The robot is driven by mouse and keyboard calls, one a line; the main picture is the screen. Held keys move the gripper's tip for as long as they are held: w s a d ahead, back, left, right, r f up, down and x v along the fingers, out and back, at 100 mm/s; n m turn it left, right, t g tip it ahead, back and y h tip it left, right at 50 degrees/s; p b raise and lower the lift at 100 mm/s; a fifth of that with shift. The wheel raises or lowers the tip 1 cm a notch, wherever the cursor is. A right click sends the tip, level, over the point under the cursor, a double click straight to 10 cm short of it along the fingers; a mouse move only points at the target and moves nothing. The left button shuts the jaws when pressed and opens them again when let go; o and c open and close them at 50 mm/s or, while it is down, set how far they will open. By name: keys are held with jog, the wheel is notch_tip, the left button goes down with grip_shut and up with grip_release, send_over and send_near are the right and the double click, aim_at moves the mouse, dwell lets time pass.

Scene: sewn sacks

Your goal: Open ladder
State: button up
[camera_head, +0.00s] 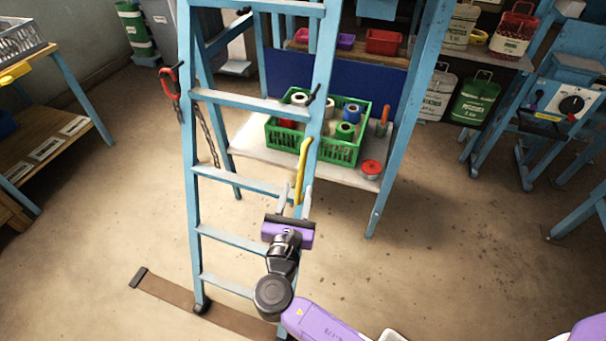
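The light blue ladder (240,102) stands upright in the middle, with several rungs between its two front rails. A thinner blue leg shows behind the left rail; I cannot tell how far the ladder is spread. A yellow handle (304,168) sits on the right rail. A red hook (170,82) is at the left rail, and a chain (208,140) hangs near it. My gripper (295,197) points up at the right rail. Its two fingers are apart, one on each side of the yellow handle's lower end; contact cannot be told.
A brown strip (185,303) lies on the floor at the ladder's feet. A wooden bench stands at left, blue stands at right. Floor at lower right is mostly clear.

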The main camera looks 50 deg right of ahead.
aim_at(301, 174)
jog(key=shift+x, duration=3.9)
jog(key=shift+c, duration=0.5)
grip_shut()
jog(key=shift+a, duration=0.1)
